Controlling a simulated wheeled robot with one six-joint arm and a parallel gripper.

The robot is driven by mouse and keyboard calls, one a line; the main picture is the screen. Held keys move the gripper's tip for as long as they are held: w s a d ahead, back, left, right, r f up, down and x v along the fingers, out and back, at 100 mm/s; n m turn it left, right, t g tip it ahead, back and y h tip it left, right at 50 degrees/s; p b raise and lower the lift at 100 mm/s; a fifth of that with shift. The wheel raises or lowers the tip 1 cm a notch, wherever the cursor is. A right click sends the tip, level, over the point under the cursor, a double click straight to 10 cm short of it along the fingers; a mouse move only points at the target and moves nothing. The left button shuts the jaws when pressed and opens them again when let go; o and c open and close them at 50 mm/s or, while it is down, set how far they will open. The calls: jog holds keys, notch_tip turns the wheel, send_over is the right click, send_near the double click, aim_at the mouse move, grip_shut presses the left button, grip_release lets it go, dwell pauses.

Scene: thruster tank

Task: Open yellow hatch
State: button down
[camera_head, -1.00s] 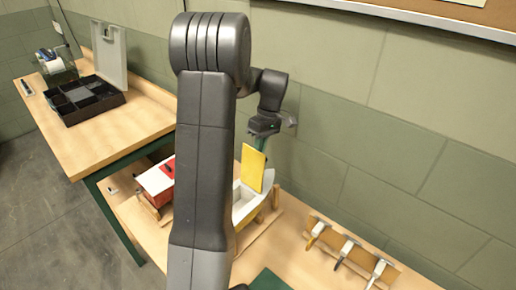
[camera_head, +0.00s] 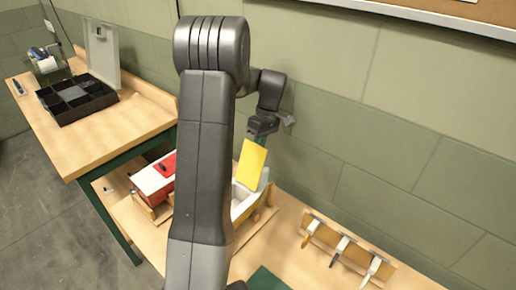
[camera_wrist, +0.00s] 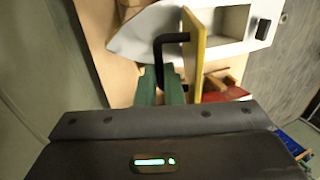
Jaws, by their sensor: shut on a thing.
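The yellow hatch (camera_head: 252,166) is raised at a steep tilt above the white hull-shaped body (camera_head: 244,205) on the bench, behind my arm. The wrist view shows the hatch (camera_wrist: 196,55) nearly edge-on, beside an open white compartment (camera_wrist: 228,22). A black bracket-shaped handle (camera_wrist: 170,38) stands out from the hatch's left face in that view. My gripper (camera_wrist: 161,80) has green fingers shut on the handle's lower part; the fingertip contact is partly hidden. In the head view my gripper (camera_head: 261,141) is just behind the hatch's upper edge.
A red-and-white box (camera_head: 154,180) stands left of my arm. Several handled tools lie on a wooden rack (camera_head: 345,250) at right. A black divided tray (camera_head: 77,98) sits on the left bench. The wall is close behind my gripper.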

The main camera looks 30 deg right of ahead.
jog(key=c, duration=1.5)
grip_release()
jog(key=shift+f, duration=0.1)
jog(key=shift+c, duration=0.2)
notch_tip(320, 180, up, 10)
jog(key=b, duration=0.1)
